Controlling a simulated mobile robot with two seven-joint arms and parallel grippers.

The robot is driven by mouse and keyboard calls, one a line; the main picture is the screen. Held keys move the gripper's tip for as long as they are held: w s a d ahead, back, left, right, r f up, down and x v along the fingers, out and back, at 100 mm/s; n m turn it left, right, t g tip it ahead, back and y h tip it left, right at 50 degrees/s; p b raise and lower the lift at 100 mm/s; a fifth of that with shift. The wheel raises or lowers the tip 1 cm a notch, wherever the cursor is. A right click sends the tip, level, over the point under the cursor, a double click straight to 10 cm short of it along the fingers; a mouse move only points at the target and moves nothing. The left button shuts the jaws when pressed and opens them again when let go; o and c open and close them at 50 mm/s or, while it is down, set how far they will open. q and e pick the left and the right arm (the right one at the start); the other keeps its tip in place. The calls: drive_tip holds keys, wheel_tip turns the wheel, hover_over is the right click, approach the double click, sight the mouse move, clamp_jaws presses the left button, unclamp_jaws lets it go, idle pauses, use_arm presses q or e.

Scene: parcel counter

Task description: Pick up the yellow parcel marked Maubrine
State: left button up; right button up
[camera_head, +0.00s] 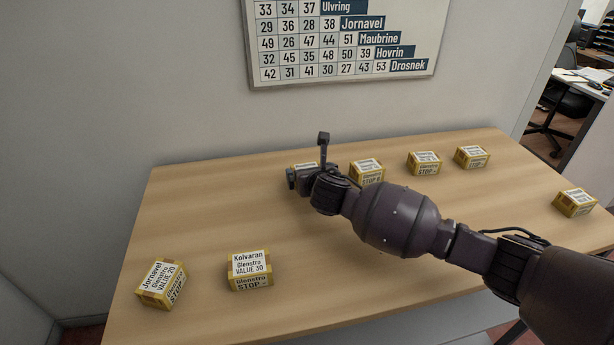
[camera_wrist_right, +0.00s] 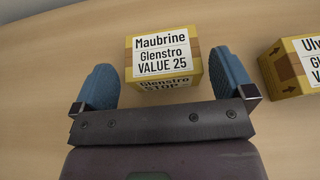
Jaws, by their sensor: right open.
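The yellow parcel marked Maubrine (camera_wrist_right: 163,58) lies on the counter in the right wrist view, its label reading Glenstro, VALUE 25. My right gripper (camera_wrist_right: 165,85) is open, with its blue fingertips to the left and right of the parcel's near part. I cannot tell whether they touch it. In the head view the right gripper (camera_head: 306,180) is over the back middle of the counter and hides most of the Maubrine parcel (camera_head: 304,165), of which only the top edge shows. My left gripper is not in view.
On the wooden counter (camera_head: 330,270), a parcel labelled "Ul..." (camera_wrist_right: 294,66) sits just right of Maubrine. Others are a parcel (camera_head: 367,172), two at back right (camera_head: 424,163) (camera_head: 471,157), one at the right edge (camera_head: 574,203), Kolvaran (camera_head: 250,270) and Jornavel (camera_head: 162,284). A number chart (camera_head: 345,40) hangs behind.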

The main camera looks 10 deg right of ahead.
sight(309, 164)
drive_tip(key=b+x, duration=0.1)
drive_tip(key=x, duration=0.3)
drive_tip(key=shift+d+f, duration=0.1)
drive_tip(key=shift+w, duration=0.3)
drive_tip(key=c, duration=0.8)
